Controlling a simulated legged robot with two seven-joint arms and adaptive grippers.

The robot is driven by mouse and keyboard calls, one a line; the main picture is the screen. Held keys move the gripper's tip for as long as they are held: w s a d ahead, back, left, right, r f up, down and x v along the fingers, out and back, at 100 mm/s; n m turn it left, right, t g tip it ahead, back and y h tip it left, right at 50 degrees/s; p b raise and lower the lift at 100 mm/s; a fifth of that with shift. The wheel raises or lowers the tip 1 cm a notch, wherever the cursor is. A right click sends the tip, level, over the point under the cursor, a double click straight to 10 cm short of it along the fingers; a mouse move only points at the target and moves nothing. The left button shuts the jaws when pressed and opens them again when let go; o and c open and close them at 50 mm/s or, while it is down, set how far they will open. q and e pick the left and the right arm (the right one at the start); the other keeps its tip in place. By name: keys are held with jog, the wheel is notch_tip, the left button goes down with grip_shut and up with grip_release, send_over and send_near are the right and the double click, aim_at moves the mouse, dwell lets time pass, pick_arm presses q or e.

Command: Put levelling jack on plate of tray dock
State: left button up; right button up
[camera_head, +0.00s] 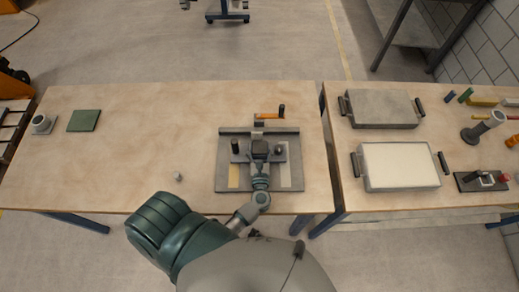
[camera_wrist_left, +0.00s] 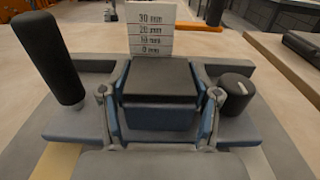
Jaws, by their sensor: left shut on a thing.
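The tray dock (camera_head: 225,180) is a grey plate on the middle table, with a raised back edge, a pale yellow strip and a whitish strip. My left gripper (camera_head: 260,165) is over its middle. In the left wrist view the gripper (camera_wrist_left: 160,110) is shut on a dark-topped block, which I take to be the levelling jack (camera_wrist_left: 160,78). The block stands upright between the fingers. Its underside is hidden, so I cannot tell whether it touches the plate. A black upright handle (camera_wrist_left: 50,60) is left of it and a black knob (camera_wrist_left: 236,92) right. My right gripper is not in view.
A millimetre scale (camera_wrist_left: 150,30) stands behind the block, near an orange crank (camera_head: 270,114). A green square (camera_head: 84,121) and a grey ring (camera_head: 42,123) lie far left. Two trays (camera_head: 382,123) (camera_head: 400,182) are on the right bench. The table's left half is mostly clear.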

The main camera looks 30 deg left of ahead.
pick_arm(q)
jog(key=shift+d+f, duration=0.15)
jog(key=shift+f, duration=0.35)
jog(key=shift+d, duration=0.35)
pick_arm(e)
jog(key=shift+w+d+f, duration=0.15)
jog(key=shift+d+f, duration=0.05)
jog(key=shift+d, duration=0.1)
pick_arm(q)
jog(key=shift+a+f, duration=0.1)
jog(key=o, duration=1.5)
jog(key=shift+a, duration=0.1)
jog(key=shift+o, duration=0.8)
jog(key=shift+a, duration=0.1)
jog(key=shift+a+f, duration=0.1)
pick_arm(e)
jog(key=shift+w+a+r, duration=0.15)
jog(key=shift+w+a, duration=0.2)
